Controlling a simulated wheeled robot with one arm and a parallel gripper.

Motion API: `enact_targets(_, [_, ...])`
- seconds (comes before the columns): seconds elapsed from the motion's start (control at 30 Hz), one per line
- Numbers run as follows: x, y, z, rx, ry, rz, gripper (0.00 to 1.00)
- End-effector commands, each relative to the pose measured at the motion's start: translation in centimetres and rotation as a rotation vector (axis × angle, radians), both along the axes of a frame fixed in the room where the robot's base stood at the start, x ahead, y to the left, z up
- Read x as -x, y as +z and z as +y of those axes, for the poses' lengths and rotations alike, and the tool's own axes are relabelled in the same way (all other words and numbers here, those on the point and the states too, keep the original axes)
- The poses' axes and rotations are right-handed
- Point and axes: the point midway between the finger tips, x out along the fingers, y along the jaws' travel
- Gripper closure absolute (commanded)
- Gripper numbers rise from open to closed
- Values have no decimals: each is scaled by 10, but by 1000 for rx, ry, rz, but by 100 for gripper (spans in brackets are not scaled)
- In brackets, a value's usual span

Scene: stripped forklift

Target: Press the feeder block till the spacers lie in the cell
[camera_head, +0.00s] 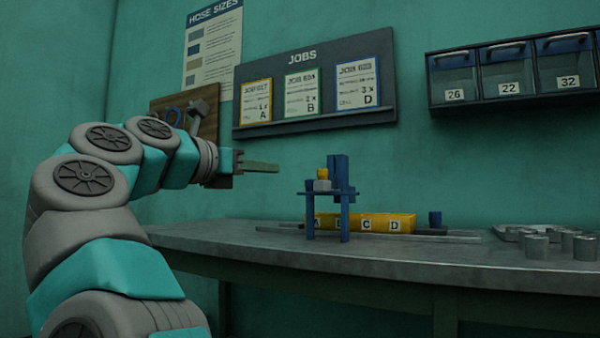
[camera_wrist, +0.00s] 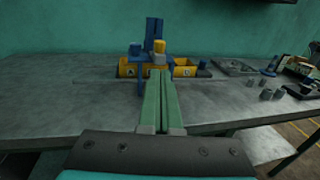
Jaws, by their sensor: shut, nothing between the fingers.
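A blue feeder stand (camera_head: 345,218) with a tall blue column (camera_head: 341,171) stands at the yellow row of cells (camera_head: 390,223). On its top sits a grey block (camera_head: 322,185) with a yellow knob (camera_head: 322,174), which looks like the feeder block; the knob also shows in the wrist view (camera_wrist: 159,46). Letters A, C and D are readable on the cells; the stand hides the one between. My gripper (camera_head: 277,168) is shut and empty, left of the knob and apart from it in the head view. Its green fingers (camera_wrist: 159,76) point toward the stand. I cannot make out any spacers.
A small blue cylinder (camera_head: 435,219) stands at the row's right end. Several metal cylinders (camera_head: 536,246) and a tray (camera_head: 513,233) lie at the right of the workbench (camera_head: 420,261). The jobs board (camera_head: 313,82) and blue bins (camera_head: 509,74) hang above. The bench front is clear.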

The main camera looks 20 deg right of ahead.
Motion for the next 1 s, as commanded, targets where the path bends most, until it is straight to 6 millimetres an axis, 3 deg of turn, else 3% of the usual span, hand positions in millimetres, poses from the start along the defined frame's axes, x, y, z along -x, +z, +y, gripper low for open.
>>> enact_targets(0.17, [-8,0,-16,0,-1,1,100])
enact_targets(0.6, [-45,2,-93,0,-4,-1,100])
enact_targets(0.8, [-58,2,-114,1,0,0,100])
enact_targets(1.0, [-62,0,-123,1,0,0,100])
